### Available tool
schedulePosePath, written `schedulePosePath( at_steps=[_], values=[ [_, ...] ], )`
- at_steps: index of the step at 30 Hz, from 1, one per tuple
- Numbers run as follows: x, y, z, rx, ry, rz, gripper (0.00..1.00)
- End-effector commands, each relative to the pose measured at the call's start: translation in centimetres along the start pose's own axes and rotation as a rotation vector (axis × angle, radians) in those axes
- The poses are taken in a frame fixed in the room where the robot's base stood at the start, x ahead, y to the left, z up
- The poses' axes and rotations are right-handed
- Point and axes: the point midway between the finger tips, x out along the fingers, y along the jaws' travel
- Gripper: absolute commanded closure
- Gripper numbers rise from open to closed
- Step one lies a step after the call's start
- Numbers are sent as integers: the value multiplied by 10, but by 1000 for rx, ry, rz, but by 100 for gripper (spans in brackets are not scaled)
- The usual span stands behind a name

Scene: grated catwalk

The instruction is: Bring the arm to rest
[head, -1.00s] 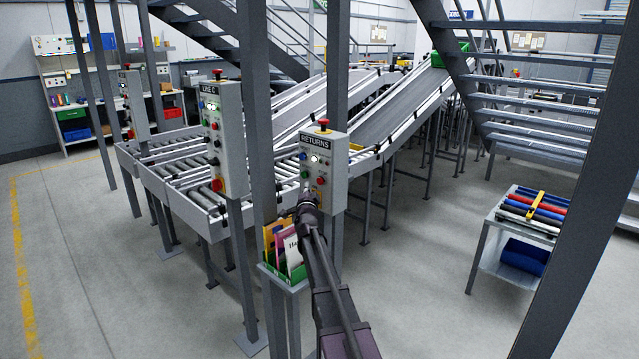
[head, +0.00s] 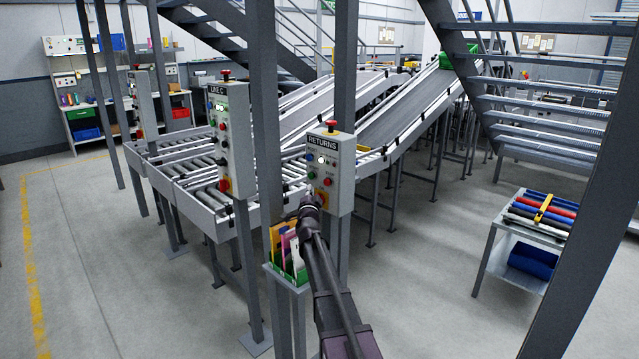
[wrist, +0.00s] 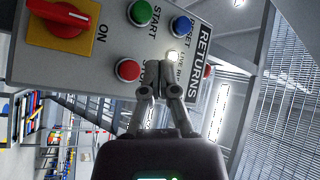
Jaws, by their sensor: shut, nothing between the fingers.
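My gripper (wrist: 163,98) is shut and empty in the wrist view, its fingertips together in front of the RETURNS control box (wrist: 110,75). I cannot tell whether they touch the panel. The box carries a red button (wrist: 129,70), a green START button (wrist: 140,13), a blue button (wrist: 182,26), a lit white light near the fingertips and a red rotary switch (wrist: 62,18) on a yellow plate. In the head view my arm reaches up from the bottom to the grey RETURNS box (head: 345,178).
A green holder with coloured booklets (head: 289,252) stands on a post beside my arm. A second box marked LINE C (head: 236,140) is at left. Steel posts (head: 264,110) stand close by. Roller conveyors (head: 190,180) lie behind. A cart with coloured rolls (head: 535,222) is at right.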

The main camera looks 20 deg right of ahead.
Motion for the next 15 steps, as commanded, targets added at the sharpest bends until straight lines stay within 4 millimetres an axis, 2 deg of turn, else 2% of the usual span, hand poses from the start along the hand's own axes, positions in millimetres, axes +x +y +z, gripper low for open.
schedulePosePath(
  at_steps=[9, 15],
  values=[
    [-3, -1, 3, -7, -16, 1, 100],
    [-22, -5, 26, -56, -126, 8, 100]
  ],
)
